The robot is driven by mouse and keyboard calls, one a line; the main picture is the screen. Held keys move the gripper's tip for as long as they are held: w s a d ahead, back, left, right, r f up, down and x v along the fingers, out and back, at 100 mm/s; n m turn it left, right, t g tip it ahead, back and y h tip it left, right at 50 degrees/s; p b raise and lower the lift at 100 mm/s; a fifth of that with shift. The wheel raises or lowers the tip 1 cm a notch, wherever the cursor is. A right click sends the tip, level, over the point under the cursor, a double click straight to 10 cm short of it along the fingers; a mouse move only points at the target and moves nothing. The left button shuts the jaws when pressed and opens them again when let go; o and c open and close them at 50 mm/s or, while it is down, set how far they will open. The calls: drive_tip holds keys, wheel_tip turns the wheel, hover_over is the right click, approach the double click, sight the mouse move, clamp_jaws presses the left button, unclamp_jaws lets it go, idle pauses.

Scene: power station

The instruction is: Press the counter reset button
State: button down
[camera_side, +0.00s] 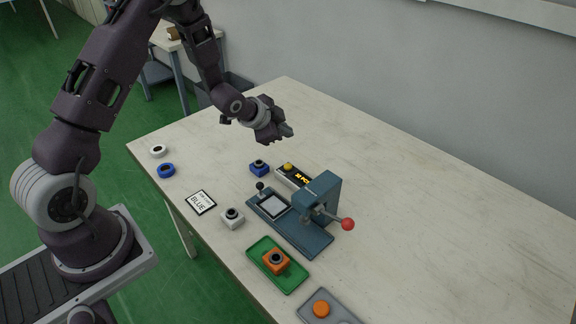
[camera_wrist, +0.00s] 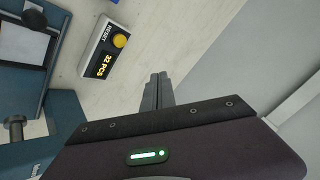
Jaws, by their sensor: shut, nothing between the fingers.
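The counter (camera_side: 295,176) is a small box with a yellow reset button (camera_side: 288,167) at its left end and a lit yellow display. In the wrist view the counter (camera_wrist: 97,65) reads "22 PCS", with "RESET" printed beside the round yellow button (camera_wrist: 120,40). My gripper (camera_side: 288,131) is above the table, behind and apart from the counter in the side view. In the wrist view my gripper (camera_wrist: 158,78) has its fingers together and empty, to the right of the button and not touching it.
A blue-grey press (camera_side: 318,205) with a red-knobbed lever (camera_side: 348,224) stands beside the counter. The table's right side is clear.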

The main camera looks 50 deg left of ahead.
sight(286, 167)
drive_tip(key=shift+f, duration=0.1)
drive_tip(key=shift+f, duration=4.3)
drive_tip(key=shift+f, duration=0.1)
drive_tip(key=shift+f, duration=0.35)
drive_tip(key=shift+f, duration=0.4)
drive_tip(key=shift+r, duration=0.85)
drive_tip(key=shift+r, duration=0.1)
drive_tip(key=shift+r, duration=2.4)
